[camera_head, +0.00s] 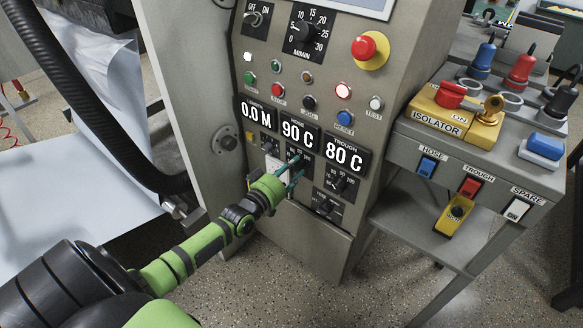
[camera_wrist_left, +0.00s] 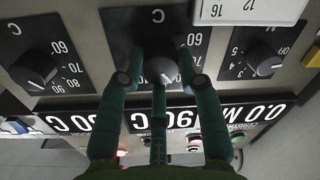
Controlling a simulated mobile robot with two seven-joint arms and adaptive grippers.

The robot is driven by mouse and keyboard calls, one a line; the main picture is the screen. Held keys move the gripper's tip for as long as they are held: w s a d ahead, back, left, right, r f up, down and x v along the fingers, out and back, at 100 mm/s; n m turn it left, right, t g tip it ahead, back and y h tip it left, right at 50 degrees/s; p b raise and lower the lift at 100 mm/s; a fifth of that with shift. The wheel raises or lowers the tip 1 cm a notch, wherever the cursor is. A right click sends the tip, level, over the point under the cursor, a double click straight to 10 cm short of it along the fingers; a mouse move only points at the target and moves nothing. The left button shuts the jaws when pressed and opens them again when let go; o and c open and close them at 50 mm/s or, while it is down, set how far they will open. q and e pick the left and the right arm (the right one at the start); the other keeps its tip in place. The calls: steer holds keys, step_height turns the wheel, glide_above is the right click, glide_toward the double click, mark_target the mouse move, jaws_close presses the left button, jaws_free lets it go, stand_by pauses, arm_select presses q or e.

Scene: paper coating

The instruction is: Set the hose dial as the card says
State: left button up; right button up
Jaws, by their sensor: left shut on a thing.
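The hose dial's dark knob (camera_wrist_left: 162,70) sits under the 90 C hose display (camera_head: 298,133) on the grey control panel. My left gripper (camera_head: 293,171) has its green fingers closed around this knob. In the left wrist view the fingers (camera_wrist_left: 162,66) stand on both sides of the knob, and part of the scale shows, with 60 and 70 readable. In the head view the fingers hide most of the dial. A white plate with printed numbers (camera_wrist_left: 248,10) is beside the dial; I cannot tell if it is the card. My right gripper is not in view.
The trough dial (camera_head: 338,183) is to the right, under the 80 C display (camera_head: 343,155). Another dial, marked OFF (camera_wrist_left: 265,62), is on the other side. Buttons and lamps are above, with a red emergency stop (camera_head: 365,47). The isolator bench (camera_head: 400,128) stands right.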

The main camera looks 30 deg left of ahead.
arm_select(q)
steer(key=shift+s+d+f, duration=0.15)
steer(key=shift+d+f, duration=0.05)
steer(key=shift+f, duration=0.35)
steer(key=o, duration=1.1)
steer(key=shift+o, duration=0.2)
steer(key=shift+r, duration=0.15)
steer(key=shift+a+r, duration=0.1)
steer(key=s, duration=1.2)
steer(key=shift+a+r, duration=0.2)
steer(key=shift+w, duration=0.1)
